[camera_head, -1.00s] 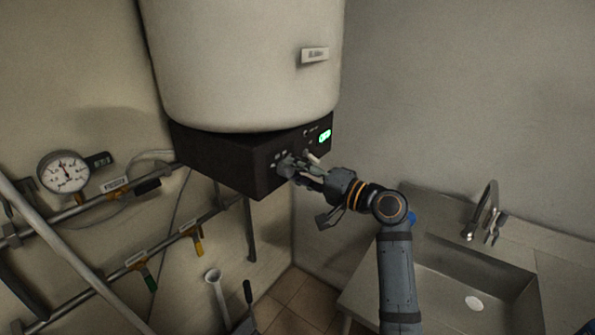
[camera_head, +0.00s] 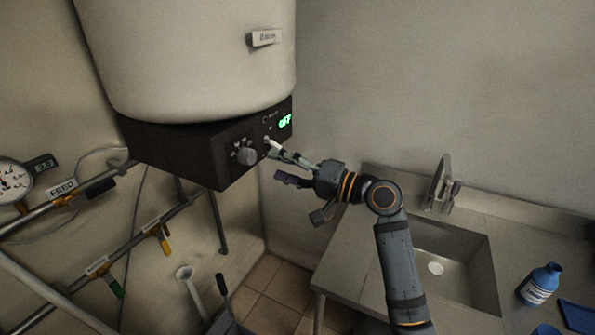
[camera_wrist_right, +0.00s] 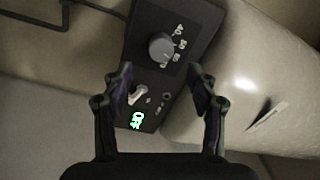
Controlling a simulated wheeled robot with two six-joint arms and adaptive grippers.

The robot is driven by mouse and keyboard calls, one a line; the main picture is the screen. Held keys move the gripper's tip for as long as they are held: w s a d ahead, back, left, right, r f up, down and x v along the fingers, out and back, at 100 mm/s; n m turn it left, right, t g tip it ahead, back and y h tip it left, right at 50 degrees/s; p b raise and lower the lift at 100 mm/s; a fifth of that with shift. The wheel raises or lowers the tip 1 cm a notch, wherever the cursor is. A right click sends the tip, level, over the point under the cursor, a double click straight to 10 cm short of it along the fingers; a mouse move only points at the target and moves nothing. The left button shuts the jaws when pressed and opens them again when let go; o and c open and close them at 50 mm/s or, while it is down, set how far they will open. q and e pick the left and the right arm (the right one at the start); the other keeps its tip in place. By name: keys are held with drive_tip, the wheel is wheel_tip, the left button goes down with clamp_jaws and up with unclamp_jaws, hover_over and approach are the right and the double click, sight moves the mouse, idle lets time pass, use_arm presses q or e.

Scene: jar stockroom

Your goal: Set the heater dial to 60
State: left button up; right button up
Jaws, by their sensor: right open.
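The heater's black control box (camera_head: 190,155) sits under a large pale tank. Its round grey dial (camera_head: 247,155) is on the front face and also shows in the right wrist view (camera_wrist_right: 161,47), with white scale numbers beside it. I cannot tell the dial's exact setting. A green display (camera_head: 285,121) reads OFF in the head view. A pale switch lever (camera_wrist_right: 138,95) lies between dial and display. My right gripper (camera_head: 274,165) is open and empty in front of the panel, right of the dial and apart from it. My left gripper is out of view.
The pale tank (camera_head: 190,55) fills the space above the box. Pipes with a pressure gauge (camera_head: 12,180) and coloured valve handles run along the left wall. A sink (camera_head: 450,265) with a tap and a blue bottle (camera_head: 539,285) are at right. Open air lies before the panel.

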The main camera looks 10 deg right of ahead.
drive_tip(key=v, duration=0.5)
drive_tip(key=shift+s+d+f, duration=0.1)
drive_tip(key=shift+s+d, duration=0.1)
